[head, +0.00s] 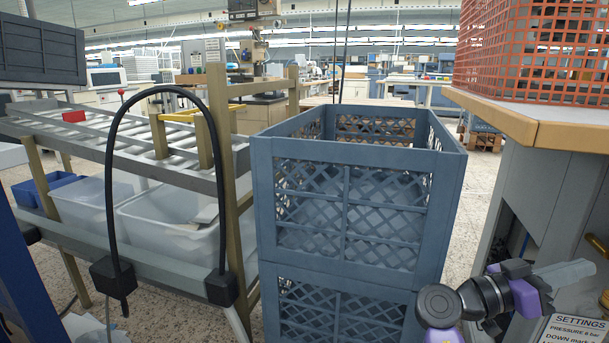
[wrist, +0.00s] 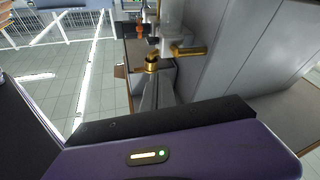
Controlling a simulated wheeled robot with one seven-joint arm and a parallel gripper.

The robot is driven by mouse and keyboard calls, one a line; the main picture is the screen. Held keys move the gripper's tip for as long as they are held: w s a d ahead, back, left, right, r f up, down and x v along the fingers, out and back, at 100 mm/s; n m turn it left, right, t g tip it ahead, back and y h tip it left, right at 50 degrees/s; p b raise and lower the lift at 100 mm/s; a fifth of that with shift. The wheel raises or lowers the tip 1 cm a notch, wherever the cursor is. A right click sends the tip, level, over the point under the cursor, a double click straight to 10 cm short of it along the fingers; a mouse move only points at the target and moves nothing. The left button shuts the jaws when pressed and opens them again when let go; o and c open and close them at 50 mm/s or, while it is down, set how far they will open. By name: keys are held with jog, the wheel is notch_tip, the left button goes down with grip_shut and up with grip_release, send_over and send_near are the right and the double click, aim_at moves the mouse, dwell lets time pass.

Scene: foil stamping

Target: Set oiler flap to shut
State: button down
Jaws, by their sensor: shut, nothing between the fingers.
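My gripper (head: 582,271) is at the lower right of the head view, with its grey fingers shut and empty, pointing right beside the grey machine. A brass fitting (head: 597,245) shows just above the fingers at the right edge. In the wrist view my gripper (wrist: 154,86) points up the picture. A small brass cup-like fitting with a dark top (wrist: 152,62), perhaps the oiler, stands just beyond the fingertips. A brass horizontal piece (wrist: 188,51) lies to its right. I cannot make out the flap or its position, nor whether the fingers touch the fitting.
Stacked blue-grey crates (head: 355,210) stand left of my arm. A grey machine body (head: 545,180) with a wood-edged top carries an orange mesh basket (head: 535,50). A settings sign (head: 577,328) is below my gripper. A roller rack (head: 130,140) stands at left.

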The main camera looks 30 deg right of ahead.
jog(key=w+a+f+n+t+y, duration=0.1)
jog(key=w+a+f+n+t, duration=0.1)
jog(key=a+f+n+t, duration=0.35)
jog(key=w+a+f+n+t+y, duration=0.1)
jog(key=w+a+f+n+t, duration=0.15)
jog(key=f+n+t, duration=0.6)
jog(key=w+a+f+n+t+y, duration=0.1)
jog(key=w+a+f+n+t, duration=0.3)
jog(key=f, duration=0.5)
jog(key=s+a+f+n+t+y, duration=0.1)
jog(key=s+a+f+t+y, duration=0.2)
jog(key=a, duration=0.4)
jog(key=s+a+f+n+t+y, duration=0.1)
jog(key=s+a+n+y, duration=0.15)
jog(key=a+y, duration=0.35)
jog(key=s+a+f+n+t+y, duration=0.1)
jog(key=s+a+f+t+y, duration=0.15)
jog(key=a, duration=0.55)
jog(key=s+a+r+m+t+y, duration=0.15)
jog(key=s+a+r+y, duration=0.25)
jog(key=s+a+r, duration=0.55)
notch_tip(320, 180, up, 37)
jog(key=d+p, duration=0.1)
jog(key=p, duration=3.6)
jog(key=shift+s+t, duration=0.15)
jog(key=shift+t, duration=0.15)
jog(key=shift+d, duration=0.15)
